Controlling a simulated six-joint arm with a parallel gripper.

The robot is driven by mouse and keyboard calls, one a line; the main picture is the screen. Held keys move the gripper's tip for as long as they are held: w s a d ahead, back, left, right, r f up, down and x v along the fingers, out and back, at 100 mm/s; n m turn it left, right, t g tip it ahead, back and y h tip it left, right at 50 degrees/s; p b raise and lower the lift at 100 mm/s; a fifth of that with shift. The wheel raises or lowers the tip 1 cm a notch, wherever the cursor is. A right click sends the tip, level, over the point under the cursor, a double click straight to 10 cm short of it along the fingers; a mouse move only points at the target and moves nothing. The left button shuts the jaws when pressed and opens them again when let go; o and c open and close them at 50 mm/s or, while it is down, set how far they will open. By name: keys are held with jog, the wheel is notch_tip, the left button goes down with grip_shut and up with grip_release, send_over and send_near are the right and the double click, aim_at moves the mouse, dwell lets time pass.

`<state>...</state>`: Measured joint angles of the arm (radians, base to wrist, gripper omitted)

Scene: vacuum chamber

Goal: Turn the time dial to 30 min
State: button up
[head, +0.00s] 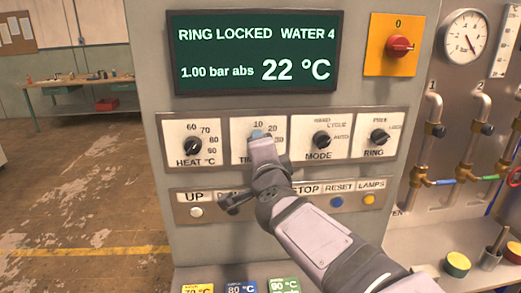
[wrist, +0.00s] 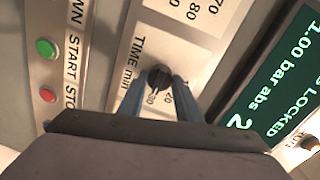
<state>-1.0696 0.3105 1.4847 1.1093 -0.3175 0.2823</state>
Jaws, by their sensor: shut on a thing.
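The time dial (wrist: 158,76) is a small black knob on a white plate marked TIME (min). Numbers on its scale show around it in the wrist view, where the picture is turned. My gripper (wrist: 161,84) has its two blue fingers closed on either side of the knob and grips it. In the head view my gripper (head: 257,135) covers the dial and much of its plate; the 10 shows above the fingertips and part of the scale at right. I cannot tell clearly which number the pointer faces.
The heat dial (head: 193,146) is left of the time plate, and the mode dial (head: 321,140) and ring dial (head: 379,137) are right. A button row (head: 196,212) lies below. The display (head: 255,52) above reads RING LOCKED, WATER 4, 22 °C.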

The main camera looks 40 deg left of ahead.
dwell(0.4)
jog(key=o, duration=1)
jog(key=shift+o, duration=0.2)
jog(key=b+v, duration=0.1)
jog(key=v, duration=0.6)
jog(key=shift+b, duration=0.3)
jog(key=shift+s+d, duration=0.15)
